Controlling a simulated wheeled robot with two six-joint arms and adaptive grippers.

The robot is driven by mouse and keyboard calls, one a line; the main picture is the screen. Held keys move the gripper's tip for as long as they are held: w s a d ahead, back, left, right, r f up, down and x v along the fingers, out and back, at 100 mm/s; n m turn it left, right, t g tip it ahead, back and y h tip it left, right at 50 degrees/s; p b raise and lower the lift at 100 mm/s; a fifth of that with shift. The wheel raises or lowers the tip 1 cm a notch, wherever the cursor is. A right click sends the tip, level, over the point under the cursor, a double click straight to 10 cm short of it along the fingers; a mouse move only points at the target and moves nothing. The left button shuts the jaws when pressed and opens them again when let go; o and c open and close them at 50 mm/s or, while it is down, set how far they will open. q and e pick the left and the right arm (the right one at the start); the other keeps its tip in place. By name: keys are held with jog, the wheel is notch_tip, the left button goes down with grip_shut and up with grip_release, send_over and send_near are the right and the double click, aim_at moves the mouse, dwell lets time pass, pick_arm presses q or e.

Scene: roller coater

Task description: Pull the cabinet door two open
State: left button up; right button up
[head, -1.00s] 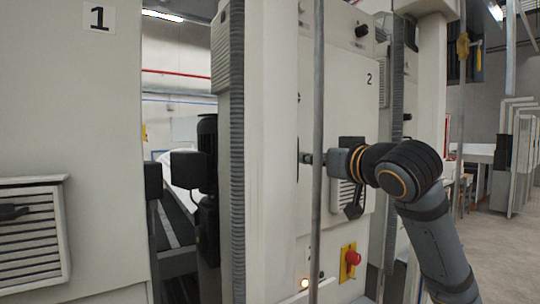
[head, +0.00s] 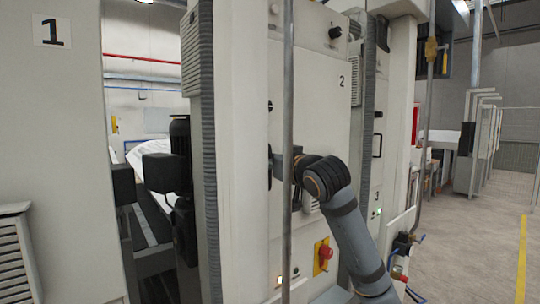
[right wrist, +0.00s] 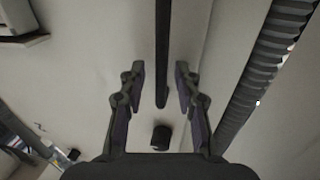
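Cabinet door two (head: 318,110) is the pale panel marked "2" in the head view and looks closed. A dark upright handle (head: 270,165) shows at its left side, partly behind a thin grey pole. My right gripper (head: 280,165) is at this handle, its fingertips partly hidden by the pole. In the right wrist view, my right gripper (right wrist: 160,75) is open, with a long dark bar (right wrist: 162,50) between its fingers. The bar is probably the handle; no finger clearly touches it. My left gripper is not in view.
The grey upright pole (head: 288,120) stands in front of the door's left side. A panel marked "1" (head: 55,120) stands at left. Open floor (head: 470,235) lies at right.

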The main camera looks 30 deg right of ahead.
jog(key=shift+c, duration=0.5)
grip_shut()
